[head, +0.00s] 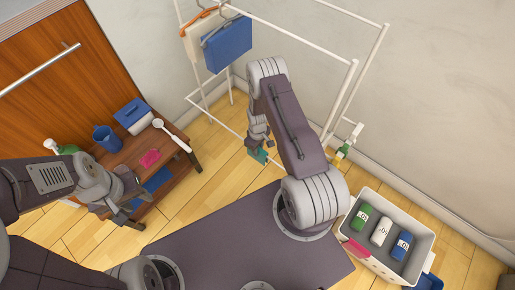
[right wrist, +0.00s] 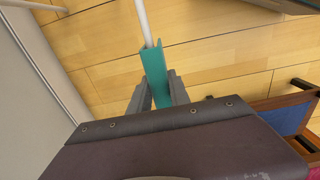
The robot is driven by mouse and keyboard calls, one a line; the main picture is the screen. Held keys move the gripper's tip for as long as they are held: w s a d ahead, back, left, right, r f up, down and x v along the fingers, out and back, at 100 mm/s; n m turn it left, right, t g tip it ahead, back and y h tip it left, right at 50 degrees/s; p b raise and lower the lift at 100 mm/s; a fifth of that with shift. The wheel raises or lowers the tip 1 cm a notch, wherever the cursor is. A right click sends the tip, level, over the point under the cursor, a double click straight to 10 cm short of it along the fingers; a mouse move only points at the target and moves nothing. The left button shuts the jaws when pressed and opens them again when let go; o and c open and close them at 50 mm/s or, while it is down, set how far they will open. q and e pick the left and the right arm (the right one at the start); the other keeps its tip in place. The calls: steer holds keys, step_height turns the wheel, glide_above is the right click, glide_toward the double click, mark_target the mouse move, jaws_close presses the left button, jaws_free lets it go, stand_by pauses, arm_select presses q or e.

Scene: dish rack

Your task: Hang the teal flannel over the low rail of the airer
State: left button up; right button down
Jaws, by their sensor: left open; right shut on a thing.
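The teal flannel (head: 259,155) hangs at my right gripper (head: 257,145), beside the low front part of the airer (head: 226,121). In the right wrist view the flannel (right wrist: 155,75) is a narrow folded strip between the two grey fingers (right wrist: 157,98), which are shut on it. The white low rail (right wrist: 146,22) runs up to the flannel's top fold and seems to pass into it. I cannot tell whether the cloth rests on the rail. My left gripper (head: 128,196) is open and empty by the wooden bench.
A cream cloth (head: 199,38) and a blue cloth (head: 227,45) hang on the airer.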

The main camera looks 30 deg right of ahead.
steer(key=shift+f, duration=0.45)
steer(key=shift+f+b, duration=0.15)
steer(key=shift+b, duration=0.15)
steer(key=c, duration=1.1)
jaws_free()
steer(key=shift+c, duration=0.2)
step_height(320, 180, up, 9)
steer(key=p, duration=0.4)
